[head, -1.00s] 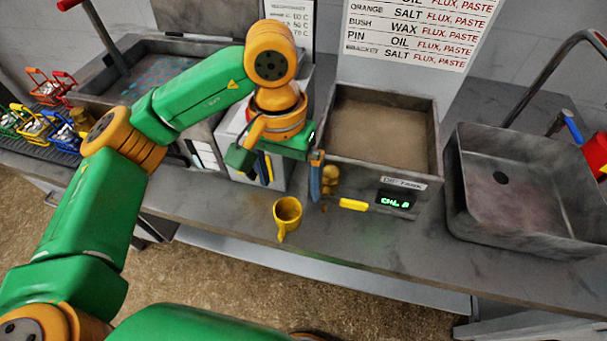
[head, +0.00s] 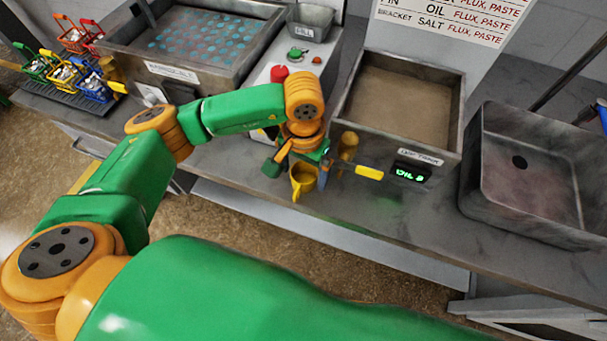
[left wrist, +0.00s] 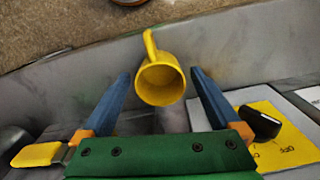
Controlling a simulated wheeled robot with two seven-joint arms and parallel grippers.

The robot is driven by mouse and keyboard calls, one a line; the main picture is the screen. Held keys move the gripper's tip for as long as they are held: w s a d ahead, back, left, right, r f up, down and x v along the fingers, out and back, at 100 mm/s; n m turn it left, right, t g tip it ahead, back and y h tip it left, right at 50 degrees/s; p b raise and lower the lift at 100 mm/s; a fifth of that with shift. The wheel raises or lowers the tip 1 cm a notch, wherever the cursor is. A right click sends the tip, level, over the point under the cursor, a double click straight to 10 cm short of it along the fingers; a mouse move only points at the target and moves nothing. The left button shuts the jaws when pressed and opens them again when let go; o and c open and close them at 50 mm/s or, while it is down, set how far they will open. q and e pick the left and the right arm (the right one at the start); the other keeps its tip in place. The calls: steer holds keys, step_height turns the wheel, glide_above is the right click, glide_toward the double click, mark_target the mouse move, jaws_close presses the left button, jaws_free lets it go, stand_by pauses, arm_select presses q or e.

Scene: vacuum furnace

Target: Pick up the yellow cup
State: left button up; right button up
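The yellow cup (head: 302,181) stands on the grey counter near its front edge, in front of the tank; its handle points toward the front edge. It also shows in the left wrist view (left wrist: 160,84), with its open mouth facing the camera. My left gripper (head: 304,166) is at the cup, pointing down. In the left wrist view my left gripper (left wrist: 160,76) is open, with one blue finger on each side of the cup and visible gaps between. The gripper partly hides the cup in the head view. My right gripper is not in view.
A tank (head: 400,104) with a yellow handle (head: 369,172) and a green-lit display stands close right of the cup. A sink (head: 530,180) is further right. A larger basin (head: 195,45) and coloured baskets (head: 70,70) are left. The front counter strip (head: 380,215) is clear.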

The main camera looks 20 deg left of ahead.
mark_target(304, 171)
arm_select(q)
steer(key=c, duration=1.2)
steer(key=shift+w+r+b, duration=0.15)
steer(key=shift+r+b, duration=0.25)
steer(key=shift+r, duration=1.15)
steer(key=s+r+b, duration=0.3)
steer(key=s+r, duration=0.7)
steer(key=s, duration=0.4)
steer(key=w+a+f, duration=0.1)
steer(key=w+f, duration=0.1)
steer(key=w, duration=0.1)
steer(key=w+a+f+n, duration=0.1)
steer(key=w+a+f, duration=0.1)
steer(key=w, duration=0.1)
steer(key=w+a+f+n, duration=0.1)
steer(key=w+a+f, duration=0.1)
steer(key=w, duration=0.1)
steer(key=shift+w+a+f, duration=0.2)
steer(key=shift+w+a, duration=0.05)
steer(key=shift+w, duration=0.15)
steer(key=shift+d, duration=0.1)
